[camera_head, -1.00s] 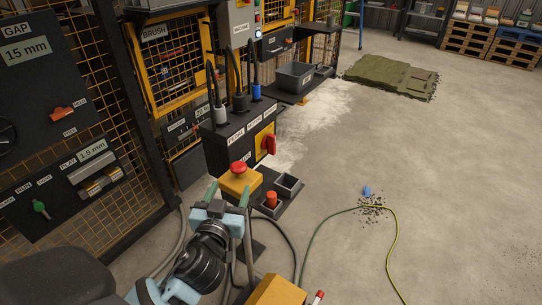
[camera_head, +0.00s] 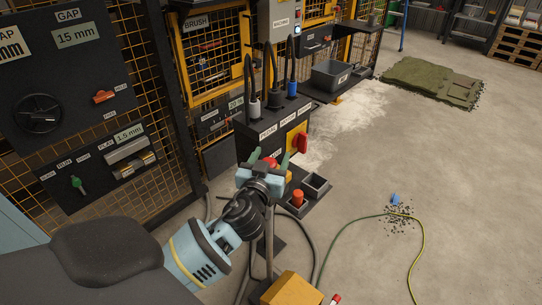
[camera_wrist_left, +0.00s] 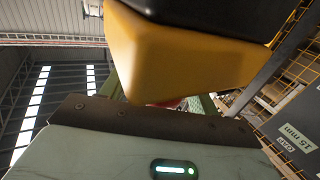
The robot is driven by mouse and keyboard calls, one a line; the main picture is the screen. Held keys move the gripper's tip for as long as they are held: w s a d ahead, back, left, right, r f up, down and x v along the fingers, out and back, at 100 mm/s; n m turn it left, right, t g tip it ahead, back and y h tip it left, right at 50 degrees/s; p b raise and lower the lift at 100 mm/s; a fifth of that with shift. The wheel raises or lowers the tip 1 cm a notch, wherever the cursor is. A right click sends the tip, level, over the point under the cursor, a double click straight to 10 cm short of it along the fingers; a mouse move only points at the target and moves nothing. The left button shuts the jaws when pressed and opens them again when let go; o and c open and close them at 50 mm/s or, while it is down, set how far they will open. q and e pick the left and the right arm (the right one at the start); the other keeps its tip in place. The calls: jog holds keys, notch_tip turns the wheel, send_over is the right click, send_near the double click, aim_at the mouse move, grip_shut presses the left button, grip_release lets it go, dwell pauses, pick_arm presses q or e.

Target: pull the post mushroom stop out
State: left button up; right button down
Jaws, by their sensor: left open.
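The post mushroom stop is a red button (camera_head: 269,161) on a yellow box (camera_head: 289,176) on a post. My left gripper (camera_head: 265,160) is open at it and covers most of the box in the head view. Its green fingers show on either side of the red cap; whether they touch it I cannot tell. In the left wrist view the yellow box (camera_wrist_left: 175,55) fills the upper middle, close to the gripper. Only a sliver of the red button (camera_wrist_left: 172,103) shows below it. My right gripper is not in view.
A dark cabinet (camera_head: 262,150) with a red rotary switch (camera_head: 302,142) stands just behind. Open black boxes and an orange-red cylinder (camera_head: 297,198) lie right of the gripper. A yellow box (camera_head: 291,290) is at the bottom. A green-yellow hose (camera_head: 345,222) crosses open floor to the right.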

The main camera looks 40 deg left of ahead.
pick_arm(q)
jog(key=shift+w+a, duration=0.1)
jog(key=shift+w, duration=0.15)
grip_shut()
jog(key=shift+r+p, duration=0.55)
jog(key=shift+r, duration=0.4)
grip_release()
jog(key=shift+s+f, duration=0.1)
